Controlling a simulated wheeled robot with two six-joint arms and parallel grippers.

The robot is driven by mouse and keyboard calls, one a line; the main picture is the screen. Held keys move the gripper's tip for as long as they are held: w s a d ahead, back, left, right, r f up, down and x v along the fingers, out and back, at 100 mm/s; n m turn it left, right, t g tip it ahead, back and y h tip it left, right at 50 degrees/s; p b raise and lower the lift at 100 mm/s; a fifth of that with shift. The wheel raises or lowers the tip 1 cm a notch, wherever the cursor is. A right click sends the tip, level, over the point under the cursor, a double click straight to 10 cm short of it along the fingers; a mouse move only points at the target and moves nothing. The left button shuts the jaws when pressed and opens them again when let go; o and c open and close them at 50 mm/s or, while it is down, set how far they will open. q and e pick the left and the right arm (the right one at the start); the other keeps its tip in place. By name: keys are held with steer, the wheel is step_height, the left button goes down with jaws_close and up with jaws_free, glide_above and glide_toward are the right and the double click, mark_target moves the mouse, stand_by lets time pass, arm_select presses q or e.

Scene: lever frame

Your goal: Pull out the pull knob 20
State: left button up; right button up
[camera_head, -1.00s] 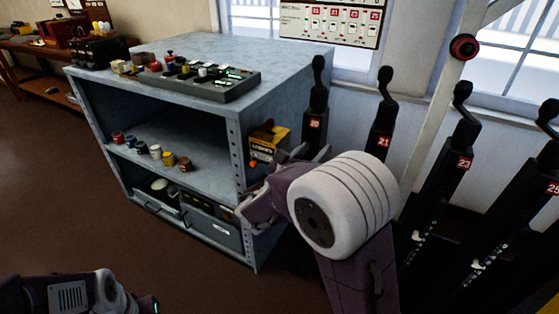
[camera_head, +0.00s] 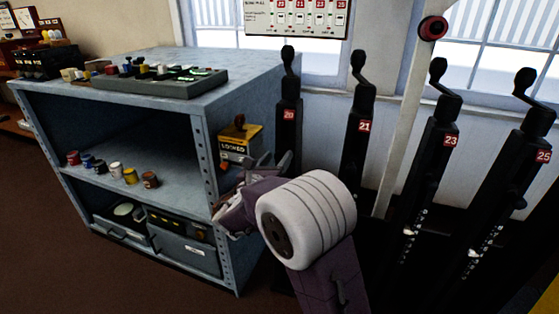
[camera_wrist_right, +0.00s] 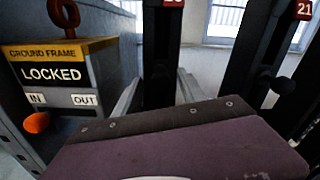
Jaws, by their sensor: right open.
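Lever 20 (camera_head: 288,120) is a black upright with a crank-like handle and a red "20" plate, just right of the grey cabinet. In the right wrist view its black post (camera_wrist_right: 158,50) stands near the middle, with the plate cut by the top edge. A dark rounded shape low on this post may be the pull knob 20; it is too dark to be sure. My right gripper (camera_head: 250,190) is open, between the cabinet's side and the lower part of lever 20, which my arm partly hides. No contact with the knob is visible. My left gripper is out of view.
Lever 21 (camera_head: 358,140), with a dark knob (camera_wrist_right: 283,85), stands to the right, then levers 23 (camera_head: 435,150) and 25 (camera_head: 525,160). A yellow "LOCKED" box (camera_head: 238,143) with an orange knob (camera_wrist_right: 36,122) is on the grey cabinet's (camera_head: 205,170) side, close to my gripper.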

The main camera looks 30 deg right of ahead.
mark_target(284, 150)
steer(key=shift+x, duration=1.15)
jaws_close()
stand_by(0.5)
